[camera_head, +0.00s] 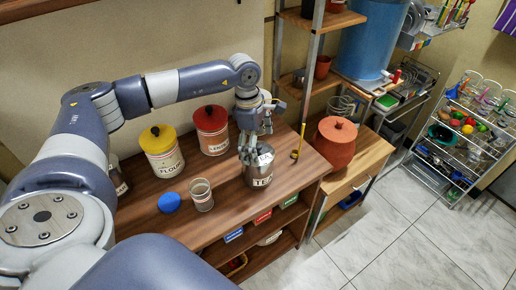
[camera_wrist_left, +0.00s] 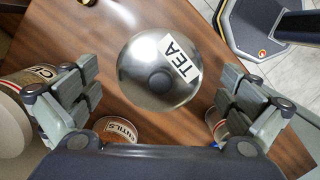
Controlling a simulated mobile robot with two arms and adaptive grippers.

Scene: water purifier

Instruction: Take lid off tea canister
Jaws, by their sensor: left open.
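The tea canister (camera_head: 262,177) is a silver metal canister labelled TEA, standing upright near the front right edge of the wooden counter. In the left wrist view its round silver lid (camera_wrist_left: 146,88) with a dark knob (camera_wrist_left: 159,82) faces me, and a TEA label shows beside the knob. My left gripper (camera_head: 253,150) hangs just above the canister and partly hides its lid in the head view. In the left wrist view the left gripper (camera_wrist_left: 150,105) is open, its fingers wide apart on either side of the lid and not touching it. My right gripper is not in view.
A red-lidded canister (camera_head: 211,134) and a yellow-lidded flour canister (camera_head: 164,158) stand to the left. A glass (camera_head: 201,194) and a blue object (camera_head: 169,202) are on the counter (camera_head: 225,222). An orange-brown pot (camera_head: 335,146) stands to the right.

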